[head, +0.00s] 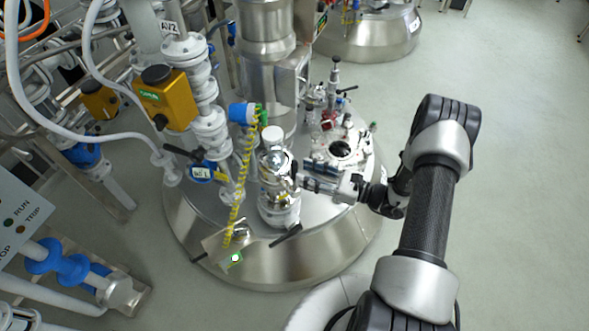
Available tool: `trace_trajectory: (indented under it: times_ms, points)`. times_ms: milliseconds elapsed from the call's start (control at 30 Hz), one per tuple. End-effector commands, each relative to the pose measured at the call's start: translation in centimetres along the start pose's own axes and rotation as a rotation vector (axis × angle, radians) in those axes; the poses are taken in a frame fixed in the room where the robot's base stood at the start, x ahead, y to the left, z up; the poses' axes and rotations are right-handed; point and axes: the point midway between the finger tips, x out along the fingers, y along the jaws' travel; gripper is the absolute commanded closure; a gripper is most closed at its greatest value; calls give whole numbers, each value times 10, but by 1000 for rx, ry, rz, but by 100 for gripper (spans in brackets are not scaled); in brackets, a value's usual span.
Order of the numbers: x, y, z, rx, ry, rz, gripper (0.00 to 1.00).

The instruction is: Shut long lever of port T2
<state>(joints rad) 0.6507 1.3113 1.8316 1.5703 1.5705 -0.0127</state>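My gripper (304,183) reaches in from the right over the domed steel reactor lid. Its fingertips are close to the right side of a shiny metal fitting (277,170) with a white cap. Whether they touch it, and whether they are open or shut, is too small to tell. A black lever (286,235) sticks out at the foot of this fitting, near the lid's front edge. Another dark lever (178,151) shows at the left, beside a blue-tagged valve (203,172). I cannot read a T2 label, so which lever belongs to port T2 is unclear.
A yellow coiled cable (241,185) hangs left of the fitting, down to a plate with a green light (235,258). White pipework and a yellow actuator box (165,98) crowd the left. Small fittings surround a round sight glass (341,149). Open floor (520,170) lies right.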

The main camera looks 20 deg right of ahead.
Motion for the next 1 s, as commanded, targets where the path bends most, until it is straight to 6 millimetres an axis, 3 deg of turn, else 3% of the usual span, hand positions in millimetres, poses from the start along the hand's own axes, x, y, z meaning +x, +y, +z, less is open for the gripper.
trace_trajectory:
  times_ms: [100, 300, 667, 1000]
  points:
    - [23, 1, 0, -1, 0, 4, 63]
    - [43, 0, 0, 0, 0, 1, 63]
    - [48, 0, 0, 0, 0, 0, 63]
    - [47, 0, 0, 0, 0, 0, 86]
